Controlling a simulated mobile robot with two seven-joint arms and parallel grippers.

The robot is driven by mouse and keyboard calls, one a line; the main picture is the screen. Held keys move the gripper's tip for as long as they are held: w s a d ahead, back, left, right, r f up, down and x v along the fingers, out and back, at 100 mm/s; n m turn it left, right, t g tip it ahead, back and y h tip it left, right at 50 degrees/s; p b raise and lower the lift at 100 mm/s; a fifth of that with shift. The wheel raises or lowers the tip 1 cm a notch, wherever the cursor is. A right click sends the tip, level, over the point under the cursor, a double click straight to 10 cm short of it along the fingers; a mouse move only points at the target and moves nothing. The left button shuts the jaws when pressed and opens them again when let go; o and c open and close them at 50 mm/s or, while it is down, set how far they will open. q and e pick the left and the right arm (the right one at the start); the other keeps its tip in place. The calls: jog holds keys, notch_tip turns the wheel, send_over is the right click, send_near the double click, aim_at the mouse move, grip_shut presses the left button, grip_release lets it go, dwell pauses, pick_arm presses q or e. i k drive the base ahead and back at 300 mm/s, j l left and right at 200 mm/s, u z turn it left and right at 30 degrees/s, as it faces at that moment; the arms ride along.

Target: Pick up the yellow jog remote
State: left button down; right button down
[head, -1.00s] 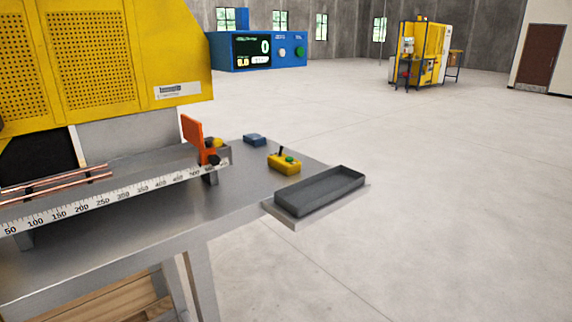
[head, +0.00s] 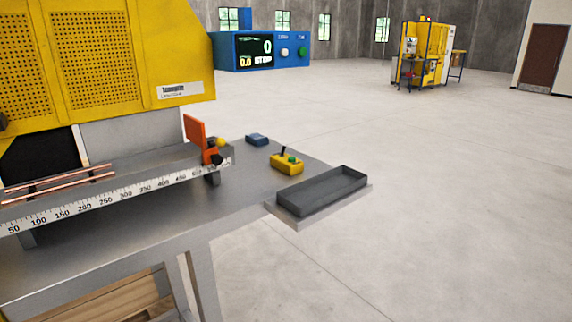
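The yellow jog remote (head: 286,167) lies on the grey metal table, near its far right part. It is a small yellow box with a green button and a short black stick on top. It sits just behind the dark tray, apart from it. Neither of my grippers shows in the head view.
A dark grey tray (head: 322,191) stands on the table's right end. A small blue block (head: 256,140) lies behind the remote. An orange stop (head: 197,134) and a white ruler (head: 120,197) are to the left, with copper tubes (head: 60,184). Open floor (head: 430,200) lies to the right.

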aim_at(281, 163)
jog(key=i+l+u, duration=0.2)
jog(key=u, duration=0.5)
jog(key=i+l+u, duration=0.15)
jog(key=l, duration=0.15)
jog(key=i+l+u, duration=0.2)
jog(key=l, duration=0.15)
jog(key=l+u, duration=0.15)
jog(key=l, duration=0.15)
jog(key=i+l, duration=0.1)
jog(key=l, duration=0.3)
jog(key=i+l, duration=0.1)
jog(key=l, duration=0.25)
jog(key=i+l, duration=0.15)
jog(key=l, duration=0.25)
jog(key=i+l+u, duration=0.1)
jog(key=l, duration=0.3)
jog(key=i+l, duration=0.1)
jog(key=l, duration=0.3)
jog(key=k+l+u, duration=0.1)
jog(key=l, duration=0.25)
jog(key=k+l+u, duration=0.1)
jog(key=l, duration=0.2)
jog(key=k+l+u, duration=0.1)
jog(key=l, duration=0.2)
jog(key=k+l+u, duration=0.1)
jog(key=l, duration=0.2)
